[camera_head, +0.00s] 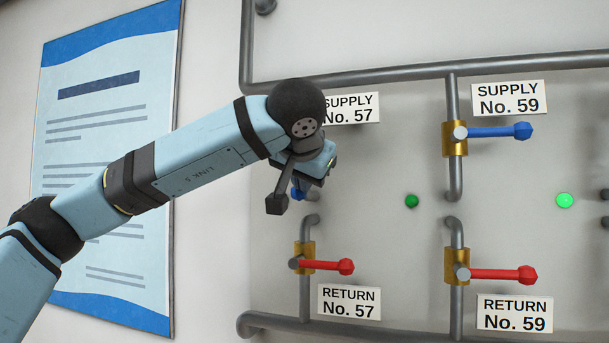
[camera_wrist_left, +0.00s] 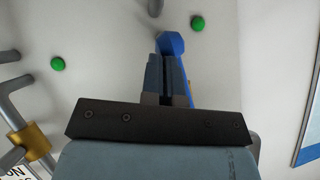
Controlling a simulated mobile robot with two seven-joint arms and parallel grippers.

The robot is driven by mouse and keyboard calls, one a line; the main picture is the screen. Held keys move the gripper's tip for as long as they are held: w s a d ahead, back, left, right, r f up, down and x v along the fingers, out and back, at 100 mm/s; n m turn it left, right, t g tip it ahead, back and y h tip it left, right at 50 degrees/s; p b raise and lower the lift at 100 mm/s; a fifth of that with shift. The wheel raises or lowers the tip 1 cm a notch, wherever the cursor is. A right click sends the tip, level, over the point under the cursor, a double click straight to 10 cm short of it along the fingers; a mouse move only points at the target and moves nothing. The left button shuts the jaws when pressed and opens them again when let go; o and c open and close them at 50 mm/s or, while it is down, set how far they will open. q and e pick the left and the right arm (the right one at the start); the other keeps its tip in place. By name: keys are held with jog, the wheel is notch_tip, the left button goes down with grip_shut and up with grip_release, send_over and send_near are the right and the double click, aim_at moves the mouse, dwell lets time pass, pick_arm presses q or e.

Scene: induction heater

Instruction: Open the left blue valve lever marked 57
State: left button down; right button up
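The left blue lever, by the sign "SUPPLY No. 57" (camera_head: 352,107), is mostly hidden by my left arm and hand. Only a bit of its blue end (camera_head: 297,193) shows just below the hand, so it appears to hang roughly downward. My left gripper (camera_head: 308,188) is at this lever, its fingertips largely hidden in the head view. In the left wrist view the two fingers (camera_wrist_left: 167,62) are close together, and the blue lever (camera_wrist_left: 172,43) runs behind and beside them, its shaft showing along the right finger. Contact is unclear. My right gripper is not in view.
A blue lever (camera_head: 500,131) at No. 59 points right. Red levers at No. 57 (camera_head: 330,266) and No. 59 (camera_head: 505,273) also point right below. Grey pipes (camera_head: 400,76) frame the panel. Green lights (camera_head: 411,201) sit between the valves. A poster (camera_head: 100,130) hangs left.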

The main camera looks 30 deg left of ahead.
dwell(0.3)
pick_arm(q)
jog(key=s+d+b, duration=0.2)
jog(key=s+d, duration=0.5)
jog(key=d, duration=0.4)
jog(key=shift+r, duration=0.35)
jog(key=shift+f, duration=0.1)
